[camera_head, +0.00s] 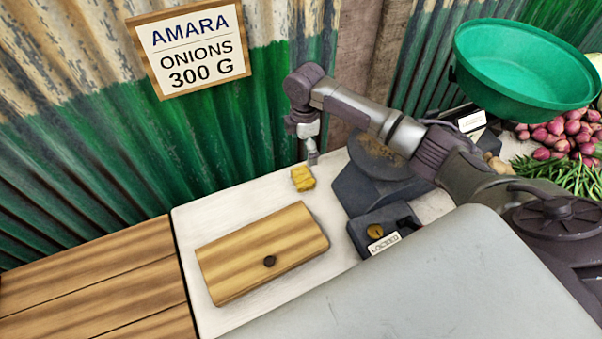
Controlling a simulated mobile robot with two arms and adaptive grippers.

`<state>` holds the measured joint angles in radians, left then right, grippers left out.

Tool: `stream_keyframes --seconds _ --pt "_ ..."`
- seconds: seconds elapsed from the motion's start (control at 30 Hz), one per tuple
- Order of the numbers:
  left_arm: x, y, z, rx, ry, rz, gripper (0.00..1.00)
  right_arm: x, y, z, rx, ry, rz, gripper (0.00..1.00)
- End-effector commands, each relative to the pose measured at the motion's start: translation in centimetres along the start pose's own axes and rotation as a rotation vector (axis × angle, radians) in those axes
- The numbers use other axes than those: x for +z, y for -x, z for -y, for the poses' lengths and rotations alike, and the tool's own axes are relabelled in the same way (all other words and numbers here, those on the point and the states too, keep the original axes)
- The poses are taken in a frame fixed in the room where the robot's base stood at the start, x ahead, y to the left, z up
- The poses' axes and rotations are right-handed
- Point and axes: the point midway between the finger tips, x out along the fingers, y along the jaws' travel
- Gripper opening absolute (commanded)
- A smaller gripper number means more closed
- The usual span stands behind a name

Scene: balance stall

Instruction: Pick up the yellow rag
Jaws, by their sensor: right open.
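The yellow rag (303,179) is a small folded bundle on the pale counter (262,192), near the back wall. My right gripper (312,158) points down just above and slightly right of the rag, at the end of the arm coming in from the right. Its fingers are small in the view and I cannot tell whether they touch the rag. The rag does not appear lifted. My left gripper is not in view.
A wooden lidded box (240,262) with a dark knob lies in front of the rag. Right of it stand a dark scale base with a lock box marked LOCKED (384,244). A green basin (525,65), onions (560,137) and green chillies (560,175) are at the right. Corrugated wall closes the back.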

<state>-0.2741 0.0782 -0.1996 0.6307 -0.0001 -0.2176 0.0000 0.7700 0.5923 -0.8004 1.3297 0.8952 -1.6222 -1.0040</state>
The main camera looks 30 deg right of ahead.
Motion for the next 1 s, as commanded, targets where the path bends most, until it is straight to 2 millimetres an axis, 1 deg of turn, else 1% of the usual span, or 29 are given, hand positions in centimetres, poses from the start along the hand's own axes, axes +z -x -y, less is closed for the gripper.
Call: stream_keyframes --seconds 0.03,0.2,0.3,0.43,0.53,0.6,0.7,0.83,1.0 --pt "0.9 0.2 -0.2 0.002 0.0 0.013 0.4 -0.1 -1.1 0.2 -0.006 0.0 0.001 1.0" --pt "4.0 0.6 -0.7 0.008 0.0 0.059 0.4 -0.1 -4.4 0.1 -0.002 -0.002 0.0 1.0" --pt "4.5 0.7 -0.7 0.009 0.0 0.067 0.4 -0.1 -5.7 0.1 -0.001 -0.001 0.0 1.0" --pt "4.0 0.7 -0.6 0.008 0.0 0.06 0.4 -0.1 -6.5 0.0 0.001 -0.001 0.001 1.0" --pt "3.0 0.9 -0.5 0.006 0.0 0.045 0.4 -0.2 -7.3 0.1 0.0 -0.001 0.0 1.0" --pt "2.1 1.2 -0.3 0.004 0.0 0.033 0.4 -0.3 -8.3 0.3 -0.002 -0.001 0.001 1.0" --pt "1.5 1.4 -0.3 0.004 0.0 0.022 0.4 -0.5 -10.0 0.3 -0.002 -0.002 0.0 1.0" --pt "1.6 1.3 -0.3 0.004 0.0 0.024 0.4 -0.4 -11.4 0.2 0.0 -0.001 0.0 1.0" --pt "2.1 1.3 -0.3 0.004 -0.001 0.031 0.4 -0.4 -11.8 0.2 0.001 0.0 0.0 1.0"
